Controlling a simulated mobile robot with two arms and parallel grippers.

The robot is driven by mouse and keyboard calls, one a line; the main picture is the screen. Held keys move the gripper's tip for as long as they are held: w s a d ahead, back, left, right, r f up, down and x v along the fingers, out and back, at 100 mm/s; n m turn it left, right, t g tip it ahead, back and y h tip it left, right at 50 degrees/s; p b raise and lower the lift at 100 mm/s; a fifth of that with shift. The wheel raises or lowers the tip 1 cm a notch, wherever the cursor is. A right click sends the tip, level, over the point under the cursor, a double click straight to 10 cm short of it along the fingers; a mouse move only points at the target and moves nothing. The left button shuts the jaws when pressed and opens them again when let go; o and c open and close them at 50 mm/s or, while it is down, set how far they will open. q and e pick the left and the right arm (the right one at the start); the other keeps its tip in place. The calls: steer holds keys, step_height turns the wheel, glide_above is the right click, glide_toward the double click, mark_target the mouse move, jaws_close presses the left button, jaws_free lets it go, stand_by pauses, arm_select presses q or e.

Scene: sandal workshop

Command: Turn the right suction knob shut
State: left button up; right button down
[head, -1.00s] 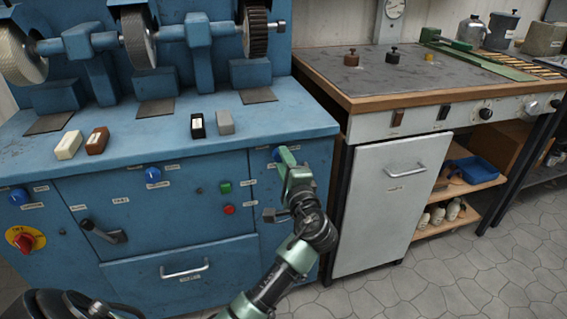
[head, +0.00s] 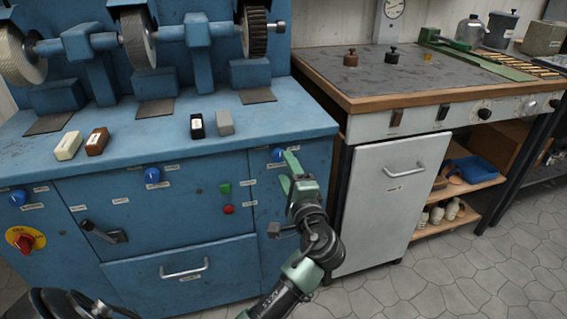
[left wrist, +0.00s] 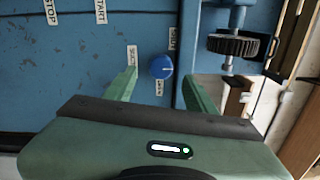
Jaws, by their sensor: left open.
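The right suction knob (head: 277,155) is a blue round knob at the upper right of the blue machine's front, partly covered by a finger of my left gripper. In the left wrist view the knob (left wrist: 161,67) shows whole, with a pale mark lying roughly across its face. My left gripper (head: 288,172) is open, in front of the knob. In the left wrist view its two green fingers (left wrist: 160,82) stand on either side of the knob, with gaps to both, and nothing is held. My right gripper is out of view.
Blue knobs (head: 152,175) (head: 18,197), green and red buttons (head: 226,189), a lever (head: 105,232) and a red switch (head: 25,240) sit on the same front. A toothed wheel (left wrist: 233,45) is right of the fingers in the wrist view. Right of the machine stands a grey cabinet (head: 385,215).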

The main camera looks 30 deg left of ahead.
arm_select(q)
steer(key=v, duration=0.4)
steer(key=shift+a, duration=0.1)
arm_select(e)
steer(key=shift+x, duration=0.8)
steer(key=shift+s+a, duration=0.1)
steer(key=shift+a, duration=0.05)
